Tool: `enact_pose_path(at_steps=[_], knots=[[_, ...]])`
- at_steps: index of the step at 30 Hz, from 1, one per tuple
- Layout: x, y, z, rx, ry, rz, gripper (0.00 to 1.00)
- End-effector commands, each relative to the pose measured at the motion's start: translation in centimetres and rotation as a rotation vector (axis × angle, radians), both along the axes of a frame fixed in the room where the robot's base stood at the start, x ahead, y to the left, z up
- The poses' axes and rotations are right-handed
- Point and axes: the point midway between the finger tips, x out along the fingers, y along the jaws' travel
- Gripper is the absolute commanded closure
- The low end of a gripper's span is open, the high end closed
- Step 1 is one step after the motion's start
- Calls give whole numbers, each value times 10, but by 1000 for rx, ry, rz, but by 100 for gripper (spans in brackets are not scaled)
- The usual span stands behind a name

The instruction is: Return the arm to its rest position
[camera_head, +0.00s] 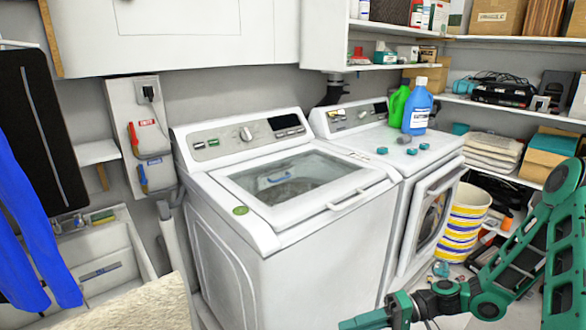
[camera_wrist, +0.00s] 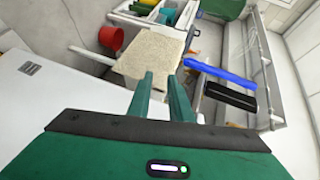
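My green and black arm (camera_head: 515,255) reaches in from the right edge of the head view and bends down to the bottom. My gripper (camera_head: 350,323) is low in front of the washing machine, partly cut off by the bottom edge. In the wrist view, my gripper (camera_wrist: 160,76) shows two green fingers with a narrow gap between the tips. Nothing is held between them. Beyond the fingertips lies a beige mat or towel (camera_wrist: 150,52), apart from them as far as I can tell.
The white washing machine (camera_head: 300,265) and a dryer (camera_head: 415,215) stand close to the arm. A striped bucket (camera_head: 462,225) is behind the arm. Shelves (camera_head: 500,102) with goods line the right wall. A sink (camera_head: 105,265) and blue cloth (camera_head: 28,245) are at left.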

Motion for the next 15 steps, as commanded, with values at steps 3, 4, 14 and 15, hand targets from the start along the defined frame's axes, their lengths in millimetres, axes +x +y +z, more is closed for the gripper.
enact_pose_path(at_steps=[3, 4, 14, 15], knots=[[-12, -18, -3, -151, 22, 49, 81], [-15, -23, -3, -187, 29, 59, 81], [-41, -89, 10, -574, 104, 94, 81], [-44, -97, 14, -619, 113, 90, 81]])
